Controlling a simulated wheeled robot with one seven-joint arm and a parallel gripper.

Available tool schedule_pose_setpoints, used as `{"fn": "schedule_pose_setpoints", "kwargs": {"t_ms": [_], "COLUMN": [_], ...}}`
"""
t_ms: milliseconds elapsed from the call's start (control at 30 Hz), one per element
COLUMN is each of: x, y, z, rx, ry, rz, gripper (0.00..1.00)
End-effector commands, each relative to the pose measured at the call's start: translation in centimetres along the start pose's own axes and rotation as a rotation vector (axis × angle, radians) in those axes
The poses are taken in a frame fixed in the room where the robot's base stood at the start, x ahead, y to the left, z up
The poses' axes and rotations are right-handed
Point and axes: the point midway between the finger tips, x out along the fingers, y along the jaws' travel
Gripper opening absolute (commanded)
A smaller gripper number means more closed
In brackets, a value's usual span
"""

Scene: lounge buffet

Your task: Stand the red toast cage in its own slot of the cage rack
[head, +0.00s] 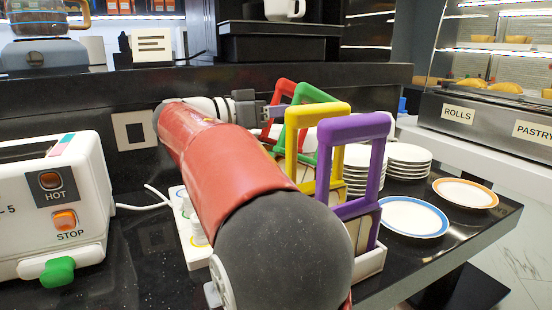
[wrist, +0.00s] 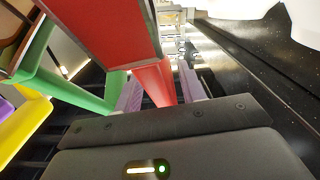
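The red toast cage (head: 284,86) is at the far end of a row of cages, behind the green one (head: 316,93). My gripper (head: 272,113) reaches its upper left side. In the wrist view a red bar of the cage (wrist: 153,82) runs between the two fingers of my gripper (wrist: 158,92), which look closed against it. The white cage rack (head: 372,264) shows at the near right end of the row. The red cage's foot is hidden by my arm and the other cages, so I cannot tell if it sits in a slot.
Yellow (head: 291,115) and purple (head: 353,128) cages stand nearer, right of my arm. Stacked plates (head: 409,153), a blue-rimmed plate (head: 413,217) and an orange-rimmed plate (head: 465,193) lie to the right. A white toaster (head: 90,165) and a white strip (head: 185,228) are left.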

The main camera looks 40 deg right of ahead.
Motion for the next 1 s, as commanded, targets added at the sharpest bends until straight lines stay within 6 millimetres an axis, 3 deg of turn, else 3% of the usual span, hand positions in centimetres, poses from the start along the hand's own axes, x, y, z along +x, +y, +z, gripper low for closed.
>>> {"fn": "schedule_pose_setpoints", "kwargs": {"t_ms": [100,400,833,1000], "x": [0.0,-0.1,-0.1,-0.1], "y": [0.0,0.0,0.0,0.4], "z": [0.0,0.0,-0.2,-2.4], "rx": [0.0,0.0,0.0,0.003], "ry": [0.0,0.0,0.001,0.001], "rz": [0.0,-0.001,-0.001,-0.001], "gripper": [0.37,0.0,0.0,0.0]}}
